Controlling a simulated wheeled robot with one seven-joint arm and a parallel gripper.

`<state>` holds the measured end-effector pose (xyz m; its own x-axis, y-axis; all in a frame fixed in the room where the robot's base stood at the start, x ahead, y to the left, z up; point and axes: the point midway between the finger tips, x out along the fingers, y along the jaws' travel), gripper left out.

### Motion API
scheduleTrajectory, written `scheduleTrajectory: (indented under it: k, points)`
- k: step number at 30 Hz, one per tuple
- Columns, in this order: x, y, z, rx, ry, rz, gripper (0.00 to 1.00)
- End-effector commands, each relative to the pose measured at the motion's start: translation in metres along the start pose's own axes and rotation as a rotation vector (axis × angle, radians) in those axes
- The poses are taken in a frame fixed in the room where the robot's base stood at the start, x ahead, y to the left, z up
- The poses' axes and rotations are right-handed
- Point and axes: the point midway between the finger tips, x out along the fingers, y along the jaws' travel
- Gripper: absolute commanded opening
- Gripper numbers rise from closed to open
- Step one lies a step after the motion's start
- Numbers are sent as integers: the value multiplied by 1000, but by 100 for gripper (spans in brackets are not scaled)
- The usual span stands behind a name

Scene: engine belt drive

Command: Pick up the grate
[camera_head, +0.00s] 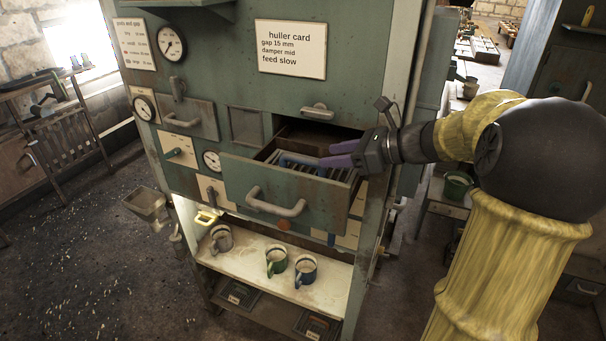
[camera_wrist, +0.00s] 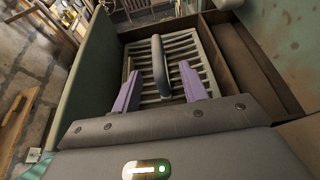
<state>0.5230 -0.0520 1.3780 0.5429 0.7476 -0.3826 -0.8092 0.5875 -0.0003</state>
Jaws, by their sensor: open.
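The grate (camera_wrist: 183,45) is a light slatted piece with a dark blue-grey arched handle (camera_wrist: 158,62). It lies inside the pulled-out drawer (camera_head: 287,189). The grate also shows in the head view (camera_head: 325,170), partly hidden by my fingers. My gripper (camera_wrist: 163,82) has two purple fingers, spread apart and empty, one on each side of the handle in the wrist view. In the head view my gripper (camera_head: 338,155) reaches over the drawer from the right. I cannot tell whether the fingers touch the grate.
The drawer's walls stand close around the grate, with a brown inner wall (camera_wrist: 240,60) at the right in the wrist view. A green machine cabinet (camera_head: 235,60) rises behind. Mugs (camera_head: 277,262) stand on a shelf (camera_head: 240,265) below the drawer.

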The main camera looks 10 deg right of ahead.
Motion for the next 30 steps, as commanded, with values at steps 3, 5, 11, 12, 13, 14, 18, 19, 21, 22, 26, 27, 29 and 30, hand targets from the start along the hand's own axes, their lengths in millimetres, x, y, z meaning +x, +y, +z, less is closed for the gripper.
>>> scheduleTrajectory:
  k: [3, 5, 11, 12, 13, 14, 18, 19, 21, 22, 26, 27, 29, 30]
  points:
    - [20, 1, 2, 2, -1, 4, 43]
    - [27, 1, 1, 2, 0, 3, 43]
    - [33, 0, 0, 1, 0, -1, 43]
    - [32, 0, 0, 0, 0, -1, 43]
    - [32, 0, 0, 0, 0, -1, 43]
    - [32, 0, 0, 0, 0, -1, 43]
    - [34, 0, 1, 1, 0, 0, 43]
    - [36, 1, 1, 1, 0, 1, 43]
    - [43, 2, 3, 2, 0, 3, 43]
    - [48, 3, 3, 3, 0, 5, 43]
    - [68, 4, 4, 3, -1, 5, 43]
    - [74, 4, 3, 3, -1, 5, 43]
    - [80, 4, 2, 1, -1, 3, 43]
    - [82, 4, 2, 2, 0, 1, 43]
